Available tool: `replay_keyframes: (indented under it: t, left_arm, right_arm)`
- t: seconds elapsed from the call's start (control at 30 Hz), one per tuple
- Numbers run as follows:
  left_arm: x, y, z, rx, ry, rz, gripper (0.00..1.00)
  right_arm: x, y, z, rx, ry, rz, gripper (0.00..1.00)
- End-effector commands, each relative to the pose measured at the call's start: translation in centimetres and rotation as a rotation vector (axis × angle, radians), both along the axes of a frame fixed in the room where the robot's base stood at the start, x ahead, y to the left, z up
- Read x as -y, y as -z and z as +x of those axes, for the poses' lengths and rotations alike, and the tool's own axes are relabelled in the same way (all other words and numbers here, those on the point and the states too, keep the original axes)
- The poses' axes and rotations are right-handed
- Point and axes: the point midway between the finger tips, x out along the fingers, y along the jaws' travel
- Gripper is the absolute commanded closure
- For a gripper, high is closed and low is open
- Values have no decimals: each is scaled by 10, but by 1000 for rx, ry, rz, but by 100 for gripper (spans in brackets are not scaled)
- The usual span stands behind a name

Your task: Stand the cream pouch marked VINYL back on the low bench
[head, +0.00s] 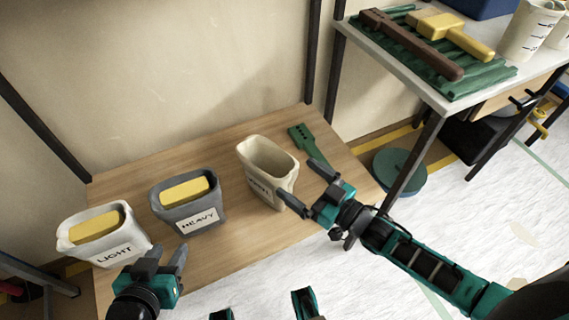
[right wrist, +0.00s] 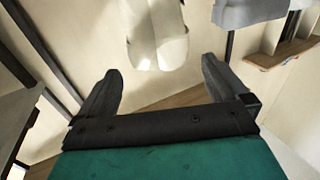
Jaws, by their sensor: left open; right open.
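The cream pouch (head: 262,160) stands upright on the low bench (head: 225,240), open at the top and empty as far as I can see. My right gripper (head: 299,180) is open at the pouch's right side. In the right wrist view the pouch (right wrist: 157,38) lies beyond the open fingertips (right wrist: 161,72), with nothing between them. My left gripper (head: 166,254) is open and empty, in front of the grey pouch.
A grey pouch marked HEAVY (head: 188,214) and a white pouch marked LIGHT (head: 100,246) stand to the left, each holding a yellow block. A green tool (head: 309,143) lies behind my right gripper. A white-topped table (head: 385,68) with tools stands at the right.

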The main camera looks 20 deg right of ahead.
Motion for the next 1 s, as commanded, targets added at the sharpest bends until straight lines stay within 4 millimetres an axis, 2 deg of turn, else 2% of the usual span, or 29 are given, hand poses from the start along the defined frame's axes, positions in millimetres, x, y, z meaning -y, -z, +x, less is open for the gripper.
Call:
replay_keyframes:
  t: [0.1, 0.23, 0.47, 0.7, 1.0]
  left_arm:
    - [0, -4, -1, -2, 0, 1, 57]
    - [0, -4, -2, -5, 0, 0, 57]
    - [0, -4, -3, -8, -1, 0, 57]
    - [1, -4, -3, -8, -5, -4, 57]
    - [1, -4, -2, -8, -7, -7, 57]
  right_arm:
    - [12, 0, -18, -2, 0, 0, 0]
    - [19, 0, -29, -1, -1, -1, 0]
    - [11, 0, -35, -60, 70, -20, 0]
    - [-2, -1, -53, -285, 233, -105, 0]
    - [-1, -3, -87, -528, 308, -195, 0]
